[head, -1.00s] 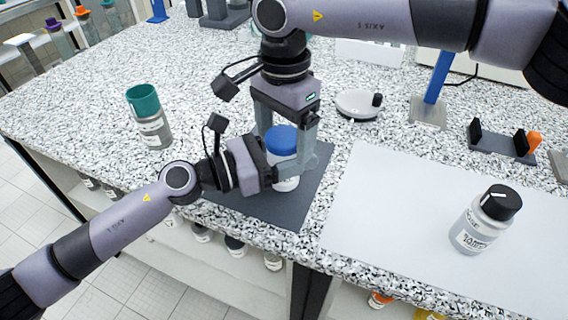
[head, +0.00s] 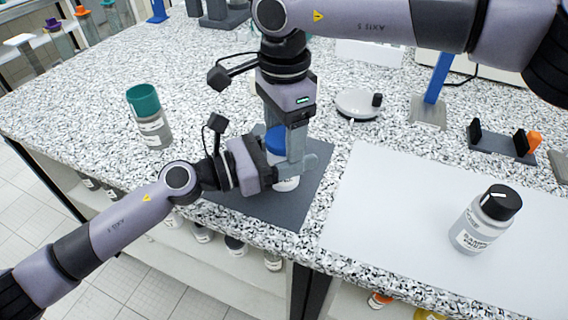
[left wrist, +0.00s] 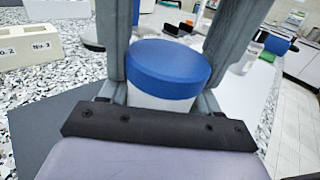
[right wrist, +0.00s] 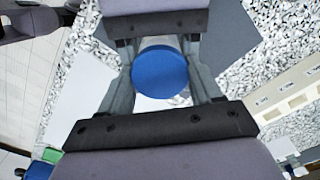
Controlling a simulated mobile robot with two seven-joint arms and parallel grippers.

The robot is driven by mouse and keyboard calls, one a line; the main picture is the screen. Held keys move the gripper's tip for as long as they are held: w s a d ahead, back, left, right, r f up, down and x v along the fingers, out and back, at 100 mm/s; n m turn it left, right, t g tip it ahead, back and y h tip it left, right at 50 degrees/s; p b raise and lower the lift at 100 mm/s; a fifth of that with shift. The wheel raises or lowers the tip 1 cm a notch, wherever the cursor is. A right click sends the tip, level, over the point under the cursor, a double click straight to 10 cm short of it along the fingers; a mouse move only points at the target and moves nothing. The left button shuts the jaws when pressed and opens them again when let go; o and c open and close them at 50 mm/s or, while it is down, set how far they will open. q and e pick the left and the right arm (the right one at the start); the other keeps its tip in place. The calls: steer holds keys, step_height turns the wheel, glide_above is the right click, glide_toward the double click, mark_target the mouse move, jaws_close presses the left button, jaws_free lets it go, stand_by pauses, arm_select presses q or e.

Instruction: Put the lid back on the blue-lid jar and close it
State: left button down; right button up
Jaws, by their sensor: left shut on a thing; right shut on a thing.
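The jar (head: 287,184) stands upright on a dark grey mat (head: 245,206), with its blue lid (head: 275,141) sitting on top. In the left wrist view the blue lid (left wrist: 168,66) looks level on the white jar body (left wrist: 158,102). My left gripper (head: 290,172) is shut around the jar body from the left side. My right gripper (head: 284,148) comes from above and is shut on the blue lid, which also shows between its fingers in the right wrist view (right wrist: 160,72). The fingers hide part of the lid and jar; I cannot see its thread.
A teal-lidded jar (head: 150,118) stands at the left. A black-lidded jar (head: 483,220) stands on the white sheet (head: 390,200) at the right. A round white device (head: 358,104) and a dark holder (head: 502,142) are behind. Granite worktop is free between them.

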steer(key=o, duration=1.2)
steer(key=shift+r, duration=0.1)
steer(key=shift+r, duration=2.2)
steer(key=shift+c, duration=0.5)
